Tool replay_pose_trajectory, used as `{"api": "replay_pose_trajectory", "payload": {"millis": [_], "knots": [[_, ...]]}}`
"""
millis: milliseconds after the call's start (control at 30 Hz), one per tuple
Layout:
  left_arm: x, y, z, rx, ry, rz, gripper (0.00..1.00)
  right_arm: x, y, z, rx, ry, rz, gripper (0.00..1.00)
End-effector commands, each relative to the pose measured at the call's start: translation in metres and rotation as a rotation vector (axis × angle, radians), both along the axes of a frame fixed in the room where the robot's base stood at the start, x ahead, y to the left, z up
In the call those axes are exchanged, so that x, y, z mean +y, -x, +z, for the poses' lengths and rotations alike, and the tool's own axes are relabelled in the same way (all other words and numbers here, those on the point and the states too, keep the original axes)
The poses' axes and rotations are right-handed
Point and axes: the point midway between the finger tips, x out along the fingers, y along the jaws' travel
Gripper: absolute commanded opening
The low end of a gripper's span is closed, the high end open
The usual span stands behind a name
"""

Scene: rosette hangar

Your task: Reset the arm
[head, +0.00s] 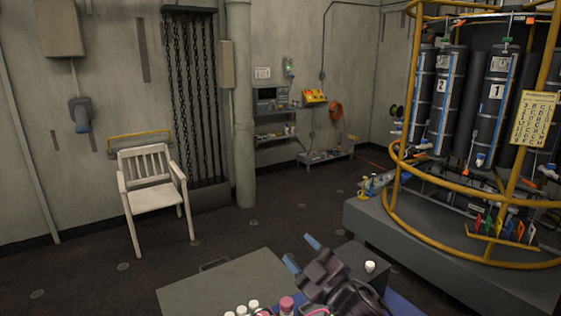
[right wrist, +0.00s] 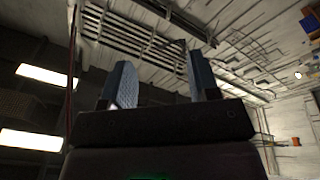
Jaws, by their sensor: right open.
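My right gripper (head: 302,252) is at the bottom centre-right of the head view, raised in front of a grey case top. Its two blue-tipped fingers are spread apart with nothing between them. In the right wrist view the open fingers (right wrist: 161,85) point up toward the ceiling, and the gap between them is empty. My left gripper is not in view.
A grey case (head: 215,285) with white-capped bottles (head: 254,305) and a pink-capped bottle (head: 286,304) stands below. A yellow-railed cylinder rack (head: 395,165) on a grey plinth (head: 400,235) is at right. A white chair (head: 150,180) stands at left. The floor between is clear.

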Motion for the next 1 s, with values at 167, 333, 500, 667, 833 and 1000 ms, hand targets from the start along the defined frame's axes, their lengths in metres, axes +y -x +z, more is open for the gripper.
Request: {"api": "replay_pose_trajectory", "payload": {"millis": [167,333,500,667,833,1000], "knots": [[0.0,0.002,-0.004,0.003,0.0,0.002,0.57,-0.045,0.013,-0.049,0.176,-0.089,-0.122,0.55],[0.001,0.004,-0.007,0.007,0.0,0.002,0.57,-0.085,0.035,-0.096,0.333,-0.173,-0.225,0.55],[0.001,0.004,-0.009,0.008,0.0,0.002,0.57,-0.124,0.066,-0.142,0.473,-0.266,-0.321,0.55],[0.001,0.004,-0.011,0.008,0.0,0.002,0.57,-0.159,0.102,-0.183,0.576,-0.34,-0.412,0.55],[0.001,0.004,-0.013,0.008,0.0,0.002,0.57,-0.194,0.149,-0.226,0.67,-0.382,-0.519,0.55],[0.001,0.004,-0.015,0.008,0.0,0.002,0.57,-0.22,0.204,-0.27,0.769,-0.397,-0.621,0.55]]}}
